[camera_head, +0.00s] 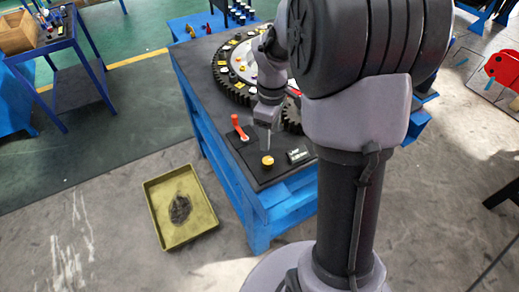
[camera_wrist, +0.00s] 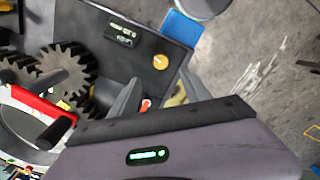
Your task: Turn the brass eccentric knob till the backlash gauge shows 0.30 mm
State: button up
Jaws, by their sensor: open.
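The brass knob (camera_head: 267,161) stands on the dark plate at the near corner of the blue bench. In the wrist view the knob (camera_wrist: 160,62) has a pointer line on its top. The backlash gauge (camera_head: 298,155) is a small dark display beside the knob; it also shows in the wrist view (camera_wrist: 124,32), but its reading is too small to make out. My gripper (camera_head: 266,148) is open, with its fingers (camera_wrist: 155,90) close to the knob. An orange-red lever (camera_head: 239,128) stands to the left of the knob.
A large toothed ring (camera_head: 225,82) and a small dark pinion (camera_wrist: 65,72) lie beyond the knob. The blue bench (camera_head: 222,165) drops off close to the knob. A yellow tray (camera_head: 158,212) with a dark stain sits on the floor to the left.

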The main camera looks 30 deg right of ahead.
aim_at(268, 160)
notch_tip(268, 160, down, 11)
jog(key=b, duration=0.3)
jog(key=shift+a+f+b, duration=0.1)
jog(key=shift+f+b, duration=0.1)
jog(key=shift+b, duration=0.2)
grip_shut()
